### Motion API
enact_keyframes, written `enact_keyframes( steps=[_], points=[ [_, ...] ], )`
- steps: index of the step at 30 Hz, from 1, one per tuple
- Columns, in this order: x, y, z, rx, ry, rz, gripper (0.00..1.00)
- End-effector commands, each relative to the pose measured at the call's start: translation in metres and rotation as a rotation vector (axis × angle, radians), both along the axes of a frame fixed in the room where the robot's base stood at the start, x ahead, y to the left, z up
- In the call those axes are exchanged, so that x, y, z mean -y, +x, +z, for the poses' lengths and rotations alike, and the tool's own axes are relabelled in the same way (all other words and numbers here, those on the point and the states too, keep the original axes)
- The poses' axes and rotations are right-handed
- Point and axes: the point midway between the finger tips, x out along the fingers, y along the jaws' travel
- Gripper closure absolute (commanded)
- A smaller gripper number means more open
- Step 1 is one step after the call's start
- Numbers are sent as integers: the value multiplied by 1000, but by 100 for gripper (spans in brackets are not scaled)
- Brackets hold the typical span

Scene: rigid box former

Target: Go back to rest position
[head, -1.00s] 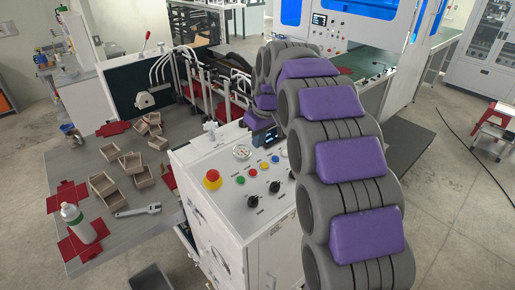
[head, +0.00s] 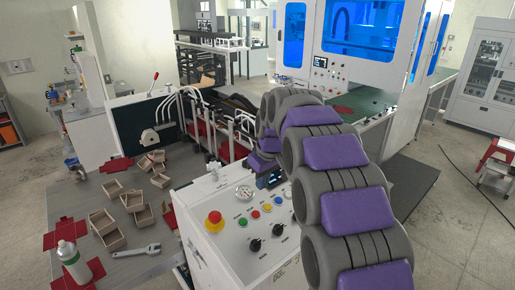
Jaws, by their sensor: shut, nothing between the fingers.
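My arm of thick grey links with purple pads rises from the lower right and curves over beside the white control cabinet (head: 225,262). Its far links fold down behind the cabinet's display. The jaws are hidden behind my own links, so I see no fingers and nothing held.
The cabinet has a red emergency stop (head: 214,220), coloured buttons and a gauge (head: 243,192). A grey table (head: 160,212) on the left holds several small open boxes (head: 115,202), a wrench (head: 138,251) and a bottle (head: 72,262). A large white machine (head: 350,75) stands behind.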

Motion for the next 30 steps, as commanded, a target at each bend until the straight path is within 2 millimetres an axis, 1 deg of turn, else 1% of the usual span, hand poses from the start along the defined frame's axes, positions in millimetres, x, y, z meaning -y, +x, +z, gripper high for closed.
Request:
enact_keyframes(
  steps=[2,5,8,9,11,12,13,19,23,24,26,27,29,30],
  points=[
    [3,-9,-4,-9,-1,-14,100],
    [10,-33,-13,-33,-3,-52,100],
    [20,-68,-27,-68,-8,-109,100],
    [25,-85,-33,-84,-11,-132,100],
    [30,-107,-43,-105,-15,-168,100],
    [34,-123,-50,-120,-18,-191,100],
    [36,-134,-54,-128,-20,-209,100],
    [52,-216,-94,-201,-39,-325,100],
    [61,-272,-125,-250,-54,-398,100],
    [64,-289,-134,-262,-58,-419,100],
    [67,-314,-150,-284,-67,-452,100],
    [70,-332,-161,-297,-72,-474,100],
    [73,-356,-176,-316,-81,-505,100],
    [74,-372,-187,-327,-86,-524,100]
  ],
)
